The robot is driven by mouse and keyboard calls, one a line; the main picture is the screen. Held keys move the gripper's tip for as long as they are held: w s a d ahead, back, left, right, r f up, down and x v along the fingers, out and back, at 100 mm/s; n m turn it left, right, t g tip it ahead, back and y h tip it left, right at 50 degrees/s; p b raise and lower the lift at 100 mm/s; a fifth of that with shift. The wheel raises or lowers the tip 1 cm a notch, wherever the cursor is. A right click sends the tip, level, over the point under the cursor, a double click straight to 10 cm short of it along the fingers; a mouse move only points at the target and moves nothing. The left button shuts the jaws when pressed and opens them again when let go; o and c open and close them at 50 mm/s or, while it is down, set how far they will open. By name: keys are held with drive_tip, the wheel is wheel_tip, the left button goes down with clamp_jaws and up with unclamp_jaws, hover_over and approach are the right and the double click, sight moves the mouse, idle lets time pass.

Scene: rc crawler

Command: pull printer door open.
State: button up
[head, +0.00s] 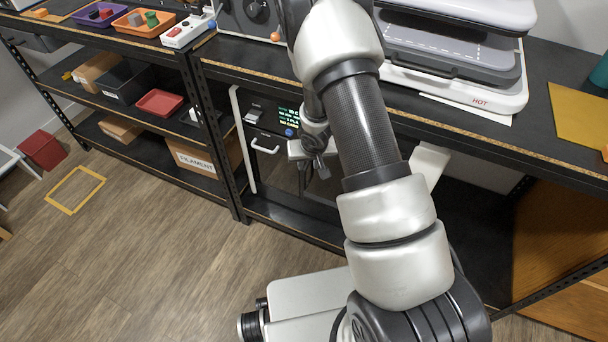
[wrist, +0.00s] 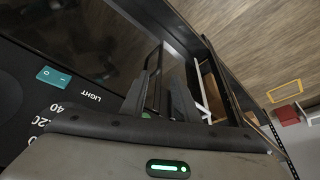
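In the head view my arm hides the printer's right part. I see no clear door gap.
A white upright bar (head: 243,140) stands left of the printer. The bench top (head: 560,125) carries a white heat press (head: 455,60) above my arm. A filament box (head: 195,162) is on the left shelf. The wooden floor (head: 170,250) in front is clear.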

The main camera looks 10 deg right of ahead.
sight(305, 177)
drive_tip(key=b+x, duration=0.3)
drive_tip(key=x, duration=1.2)
drive_tip(key=shift+d+f, duration=0.1)
drive_tip(key=shift+f, duration=0.05)
drive_tip(key=shift+c, duration=0.3)
clamp_jaws()
drive_tip(key=shift+s, duration=0.1)
